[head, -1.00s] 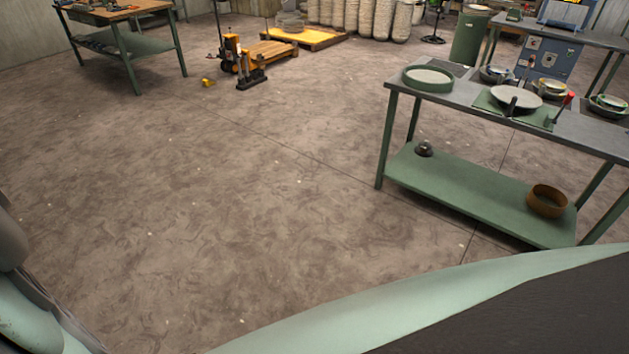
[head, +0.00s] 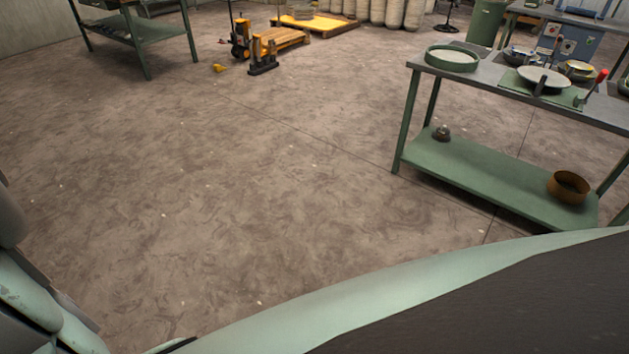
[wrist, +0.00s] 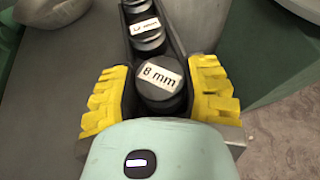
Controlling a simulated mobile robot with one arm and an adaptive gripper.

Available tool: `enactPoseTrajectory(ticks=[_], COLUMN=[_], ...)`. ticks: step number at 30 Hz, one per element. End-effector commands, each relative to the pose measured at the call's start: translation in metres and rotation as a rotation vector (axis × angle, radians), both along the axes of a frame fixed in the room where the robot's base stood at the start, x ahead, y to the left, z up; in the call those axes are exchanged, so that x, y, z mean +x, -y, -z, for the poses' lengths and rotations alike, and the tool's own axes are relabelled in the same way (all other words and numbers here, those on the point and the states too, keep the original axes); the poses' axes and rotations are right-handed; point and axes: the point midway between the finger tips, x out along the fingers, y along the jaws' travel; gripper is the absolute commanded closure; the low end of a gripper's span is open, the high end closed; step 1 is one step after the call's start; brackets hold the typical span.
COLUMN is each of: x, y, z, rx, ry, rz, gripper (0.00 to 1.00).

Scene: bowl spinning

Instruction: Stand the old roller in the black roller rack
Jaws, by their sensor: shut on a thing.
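In the wrist view my gripper (wrist: 160,92), with two yellow ribbed fingers, is closed around the near end of a long black rack (wrist: 183,50). The rack's dark side walls lie between the fingers and a dark roller with a white "8 mm" label (wrist: 161,76). That roller stands in the near end of the rack. More dark rollers sit in a row behind it, one with a partly readable white label (wrist: 146,27). Which of these is the old roller I cannot tell. In the head view neither gripper nor rack shows.
A green-legged workbench (head: 490,75) with a round green tray (head: 452,58) and bowls stands at right. Its lower shelf (head: 480,175) holds a brown bowl (head: 568,187). Another bench (head: 150,30) and a yellow pallet jack (head: 241,40) are farther back. The middle floor is clear.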

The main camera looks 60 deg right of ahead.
Motion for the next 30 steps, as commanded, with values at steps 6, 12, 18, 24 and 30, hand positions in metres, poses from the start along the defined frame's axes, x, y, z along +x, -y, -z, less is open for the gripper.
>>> enactPoseTrajectory(ticks=[6, 12, 18, 24, 30], x=[0.0007, 0.0008, 0.0013, 0.0015, 0.0014], y=[0.0005, 0.0007, 0.0016, 0.0021, 0.0021], z=[0.0040, 0.0057, 0.0082, 0.0085, 0.0072], rx=[0.006, 0.005, 0.002, 0.001, 0.001], ry=[0.000, 0.000, 0.002, 0.001, 0.001], rz=[0.002, 0.003, 0.004, 0.004, 0.004], gripper=[0.95, 0.95, 0.37, 0.25, 0.25])
